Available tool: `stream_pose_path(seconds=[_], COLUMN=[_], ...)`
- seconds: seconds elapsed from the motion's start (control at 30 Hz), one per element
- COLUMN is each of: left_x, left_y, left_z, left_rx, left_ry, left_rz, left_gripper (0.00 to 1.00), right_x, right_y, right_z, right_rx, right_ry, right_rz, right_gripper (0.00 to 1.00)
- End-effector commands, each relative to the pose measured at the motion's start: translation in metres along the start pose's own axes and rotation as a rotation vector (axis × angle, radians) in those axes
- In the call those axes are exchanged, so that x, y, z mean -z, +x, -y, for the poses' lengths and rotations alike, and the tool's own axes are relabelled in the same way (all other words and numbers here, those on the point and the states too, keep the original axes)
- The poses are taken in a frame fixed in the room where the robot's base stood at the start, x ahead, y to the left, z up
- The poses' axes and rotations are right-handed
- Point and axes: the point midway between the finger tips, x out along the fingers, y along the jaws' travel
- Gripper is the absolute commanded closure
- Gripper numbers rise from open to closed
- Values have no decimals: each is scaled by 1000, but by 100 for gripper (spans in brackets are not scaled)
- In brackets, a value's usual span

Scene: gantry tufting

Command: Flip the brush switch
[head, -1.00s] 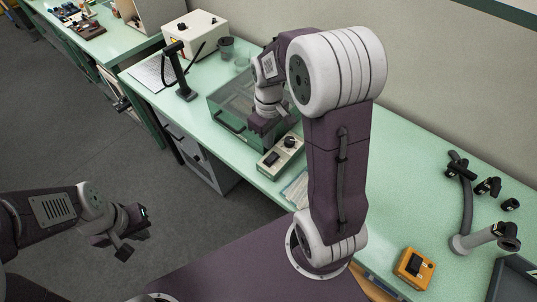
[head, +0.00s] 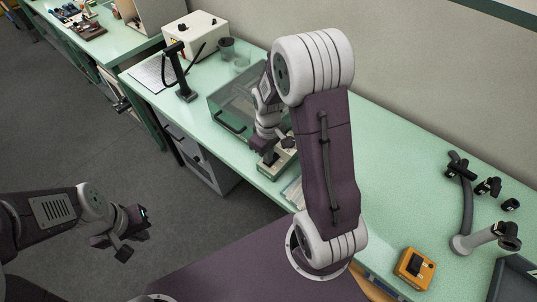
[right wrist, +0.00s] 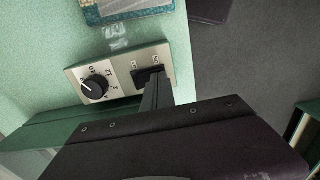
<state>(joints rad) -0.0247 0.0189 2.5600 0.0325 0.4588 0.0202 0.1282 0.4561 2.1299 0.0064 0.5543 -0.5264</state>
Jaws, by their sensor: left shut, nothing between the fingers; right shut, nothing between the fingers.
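The control box (head: 286,165), a small beige unit, sits near the front edge of the green bench. In the right wrist view its face (right wrist: 119,72) shows a black dial (right wrist: 95,88) and a black brush switch (right wrist: 147,73). My right gripper (head: 269,158) is shut and empty, over the box. In the right wrist view its dark finger (right wrist: 157,92) reaches to the switch and partly covers it; I cannot tell whether they touch or which way the switch is set. My left gripper (head: 133,236) is shut and empty, out over the floor, away from the bench.
A white box (head: 196,36) and a black stand (head: 184,90) are further left. A yellow device (head: 414,268) and black fittings (head: 488,187) lie at the right.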

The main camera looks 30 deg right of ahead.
Motion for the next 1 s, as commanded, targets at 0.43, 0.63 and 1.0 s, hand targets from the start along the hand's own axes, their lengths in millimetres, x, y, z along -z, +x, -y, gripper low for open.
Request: stream_pose_path(seconds=[0.43, 0.63, 1.0], left_x=[1, 1, 4], left_y=[-8, -9, -36], left_z=[0, 0, -1], left_rx=[0, 0, 0], left_ry=[0, 0, 0], left_rz=[0, 0, 0], left_gripper=[100, 100, 100], right_x=[-1, -1, 4], right_y=[-4, -5, -32], right_z=[-10, -15, -14], right_rx=[2, 2, 2], right_ry=[1, 0, 0], right_rz=[4, 3, 3], right_gripper=[100, 100, 100])
